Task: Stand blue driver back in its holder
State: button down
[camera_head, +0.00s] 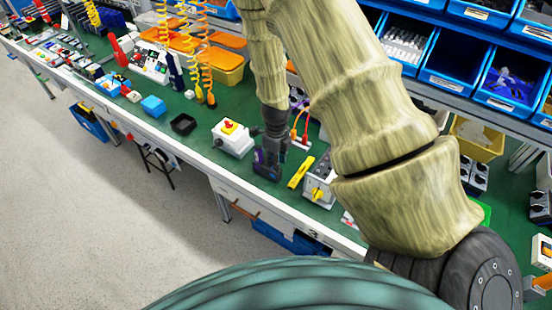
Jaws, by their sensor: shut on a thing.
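My gripper (268,168) is low over the green bench top, near its front edge, just right of a white box with a yellow and red button. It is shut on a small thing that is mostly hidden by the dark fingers. A bluish-purple patch shows at the fingers; it may be the blue driver, but its shape and tilt are too small to tell. I cannot make out the driver's holder for certain. A dark open square container (183,124) stands on the bench to the left.
The white button box (232,138) is close on the left. A yellow bar (301,172) and a grey switch box (319,185) are close on the right. Coiled cords (205,60) hang at the back left. Blue bins (457,60) line the back right.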

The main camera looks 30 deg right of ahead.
jog(key=shift+f, duration=0.45)
jog(key=c, duration=1.1)
grip_release()
jog(key=shift+c, duration=0.2)
jog(key=shift+r, duration=0.1)
notch_tip(320, 180, up, 12)
jog(key=shift+f, duration=0.1)
